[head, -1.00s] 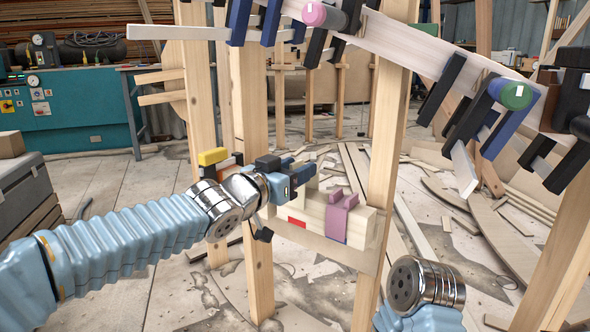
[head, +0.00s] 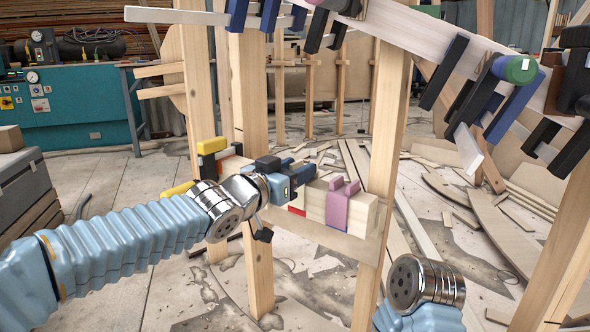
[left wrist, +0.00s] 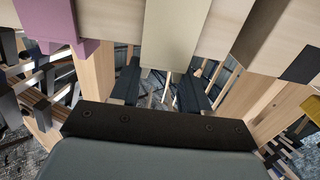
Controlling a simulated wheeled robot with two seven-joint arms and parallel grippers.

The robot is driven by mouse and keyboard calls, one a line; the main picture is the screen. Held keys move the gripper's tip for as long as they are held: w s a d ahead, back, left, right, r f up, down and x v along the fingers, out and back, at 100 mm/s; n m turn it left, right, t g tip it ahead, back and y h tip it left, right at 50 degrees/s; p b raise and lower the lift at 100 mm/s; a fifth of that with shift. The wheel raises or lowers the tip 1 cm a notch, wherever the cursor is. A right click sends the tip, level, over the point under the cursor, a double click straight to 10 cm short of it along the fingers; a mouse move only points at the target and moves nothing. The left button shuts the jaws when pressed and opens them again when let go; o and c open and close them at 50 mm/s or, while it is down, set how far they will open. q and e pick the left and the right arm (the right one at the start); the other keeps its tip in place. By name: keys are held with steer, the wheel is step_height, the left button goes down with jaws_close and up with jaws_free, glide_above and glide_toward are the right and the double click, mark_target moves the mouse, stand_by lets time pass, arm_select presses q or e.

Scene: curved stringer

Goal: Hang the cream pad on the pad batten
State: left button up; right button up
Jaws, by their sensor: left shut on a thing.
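The cream pad (left wrist: 176,35) hangs at the top middle of the left wrist view, between the dark fingers of my left gripper (left wrist: 158,88). In the head view my left gripper (head: 297,176) is at the batten, left of the purple pad, and hides most of the cream pad. The gripper is shut on the cream pad. The pad batten (head: 335,240) is a pale horizontal board between two wooden posts. I cannot tell whether the cream pad touches it. My right gripper is out of view.
A purple pad (head: 342,205) straddles the batten close to the right of my left gripper. A yellow and black piece (head: 212,146) sits to the left. Wooden posts (head: 382,165) stand on both sides. A sloping board with clamps (head: 455,75) runs above right.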

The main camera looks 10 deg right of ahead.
arm_select(q)
steer(key=shift+f, duration=0.15)
steer(key=shift+f, duration=0.35)
stand_by(0.3)
steer(key=o, duration=1.3)
steer(key=p+v, duration=0.3)
steer(key=v, duration=1)
steer(key=shift+s+a, duration=0.25)
steer(key=shift+a, duration=0.05)
